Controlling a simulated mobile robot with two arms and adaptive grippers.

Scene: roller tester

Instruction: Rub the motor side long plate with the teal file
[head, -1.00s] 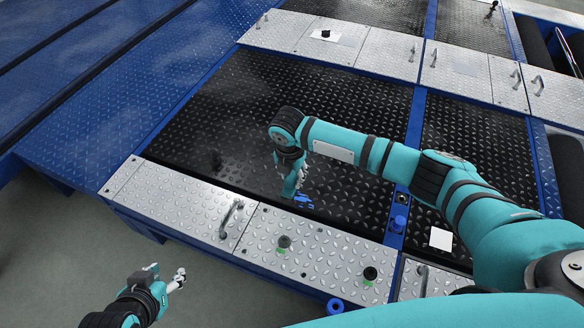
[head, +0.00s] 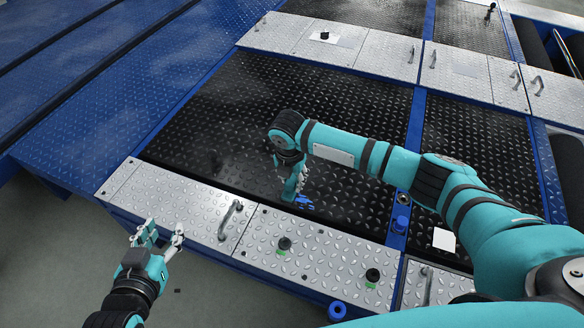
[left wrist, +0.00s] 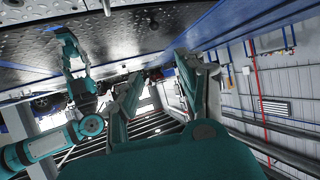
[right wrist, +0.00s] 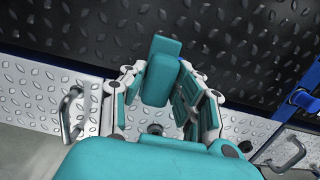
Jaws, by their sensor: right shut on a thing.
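My right gripper (head: 291,182) hangs over the near black tread plate (head: 230,115), close to its front edge. It is shut on the teal file (right wrist: 162,70), a block that shows between its fingers in the right wrist view. Whether the file touches the plate is hard to tell. Blue patches (head: 304,202) show on the plate beside the gripper. A silver tread plate strip (head: 180,204) runs along the front of the black plate. Which plate is the motor side long plate is not clear. My left gripper (head: 157,238) is open and empty, in front of the silver strip.
A handle (head: 230,219) and two dark knobs (head: 284,243) (head: 372,276) with green marks beside them stand on the silver strip. A blue ring (head: 337,310) sits at its front edge. A white card (head: 444,240) lies at right.

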